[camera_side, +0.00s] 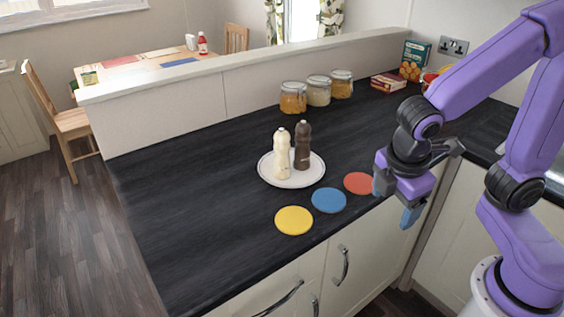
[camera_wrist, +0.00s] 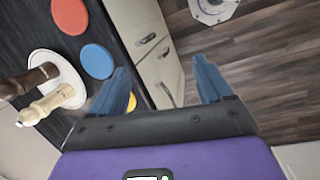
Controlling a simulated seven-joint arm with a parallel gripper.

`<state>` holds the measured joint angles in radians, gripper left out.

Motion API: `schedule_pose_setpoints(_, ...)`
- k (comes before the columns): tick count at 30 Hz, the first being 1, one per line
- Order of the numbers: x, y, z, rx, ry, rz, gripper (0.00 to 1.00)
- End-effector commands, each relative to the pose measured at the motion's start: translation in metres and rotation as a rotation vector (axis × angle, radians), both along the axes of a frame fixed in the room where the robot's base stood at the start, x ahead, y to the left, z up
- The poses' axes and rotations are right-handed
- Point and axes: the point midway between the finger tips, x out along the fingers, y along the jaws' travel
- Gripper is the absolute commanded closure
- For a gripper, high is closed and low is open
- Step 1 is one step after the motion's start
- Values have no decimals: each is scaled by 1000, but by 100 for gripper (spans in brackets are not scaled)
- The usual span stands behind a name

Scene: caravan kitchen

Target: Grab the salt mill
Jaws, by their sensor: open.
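Two mills stand upright on a white plate (camera_side: 292,181) on the dark worktop: a cream one (camera_side: 281,155) on the left and a dark brown one (camera_side: 302,146) beside it. No label shows which holds salt. In the wrist view, the cream mill (camera_wrist: 48,103) and the brown mill (camera_wrist: 30,79) lie at the left edge of the picture. My gripper (camera_side: 394,200) is open and empty, with blue fingers pointing down by the worktop's front edge, right of the plate. In the wrist view its fingers (camera_wrist: 162,78) are apart, with cupboard fronts and floor behind them.
Glass jars (camera_side: 318,91) and boxes (camera_side: 415,61) stand at the back by a low wall (camera_side: 250,71). The worktop left of the plate is clear.

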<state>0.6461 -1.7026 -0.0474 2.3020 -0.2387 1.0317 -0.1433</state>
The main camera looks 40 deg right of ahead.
Motion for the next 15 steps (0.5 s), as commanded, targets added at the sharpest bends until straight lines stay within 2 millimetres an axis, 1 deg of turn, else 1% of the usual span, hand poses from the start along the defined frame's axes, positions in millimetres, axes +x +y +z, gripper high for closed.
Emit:
schedule_pose_setpoints(1,19,10,-2,-62,-9,47,21)
schedule_pose_setpoints(6,79,37,-8,-266,-43,210,21)
schedule_pose_setpoints(15,177,87,-24,-643,-62,464,21)
